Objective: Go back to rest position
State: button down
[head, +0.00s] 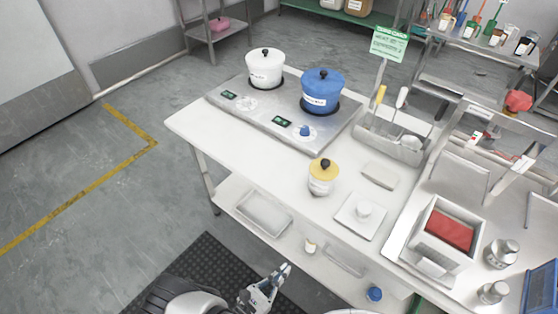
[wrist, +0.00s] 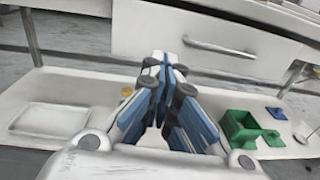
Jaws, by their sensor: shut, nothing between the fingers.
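My gripper (head: 284,271) is low in front of the white table (head: 215,138), at the bottom of the head view. Its blue-padded fingers (wrist: 165,72) meet at the tips in the wrist view, shut with nothing between them. The wrist view faces the table's lower shelf (wrist: 85,90) and the drawer front above it. A gap of floor and mat shows around my gripper in the head view, and it appears apart from the table.
A hotplate (head: 258,112) bears a white pot (head: 265,70) and a blue pot (head: 322,95). A yellow-lidded jar (head: 322,180) stands near the table's front edge. The lower shelf holds a tray (wrist: 48,119) and a green box (wrist: 240,130). Floor at left is clear.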

jog(key=w+d+r+m+g+y, duration=0.1)
jog(key=w+d+r+m+g, duration=0.15)
jog(key=r+m+g, duration=0.7)
jog(key=w+d+r+m+g, duration=0.1)
jog(key=d+r+m+g, duration=0.3)
jog(key=r, duration=1.1)
jog(key=s+d+r+m+t+y, duration=0.2)
jog(key=s+r+m+y, duration=0.3)
jog(key=r, duration=0.5)
jog(key=s+d+r+m+t+y, duration=0.3)
jog(key=s+r+m+y, duration=0.3)
jog(key=r, duration=0.4)
jog(key=shift+s+d+m, duration=0.45)
jog(key=shift+d+m, duration=0.2)
jog(key=shift+m, duration=0.6)
